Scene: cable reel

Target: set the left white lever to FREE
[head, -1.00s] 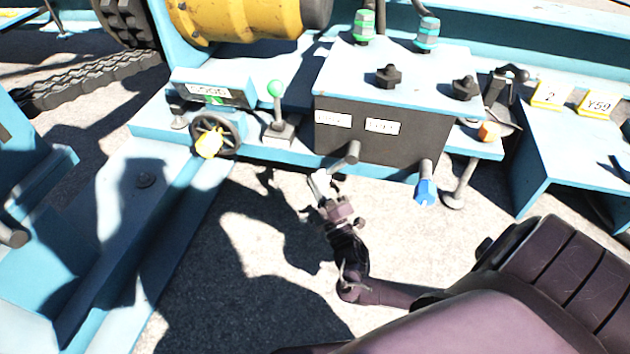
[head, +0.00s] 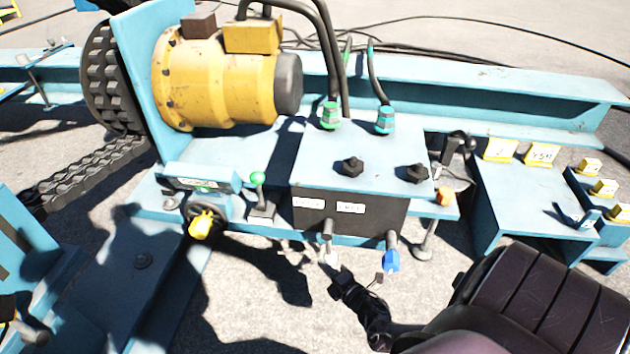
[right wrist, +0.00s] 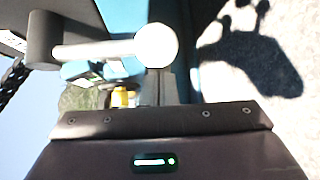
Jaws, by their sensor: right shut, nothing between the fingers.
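The left white lever (head: 330,258) hangs from a grey shaft on the front of the dark control box (head: 350,217), its white end pointing down. In the right wrist view its round white knob (right wrist: 156,45) and pale rod stretch from a dark cylinder at left. My right gripper (head: 337,279) is shut and empty, just below and right of the white end. In the right wrist view its fingers (right wrist: 160,88) are close to the knob; I cannot tell whether they touch. The label text is too small to read.
A blue-ended lever (head: 391,260) hangs to the right on the same box. A yellow-handled wheel (head: 203,224) and a green-knobbed lever (head: 257,180) stand to the left. A yellow motor (head: 215,80) is behind. Open ground lies in front of the box.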

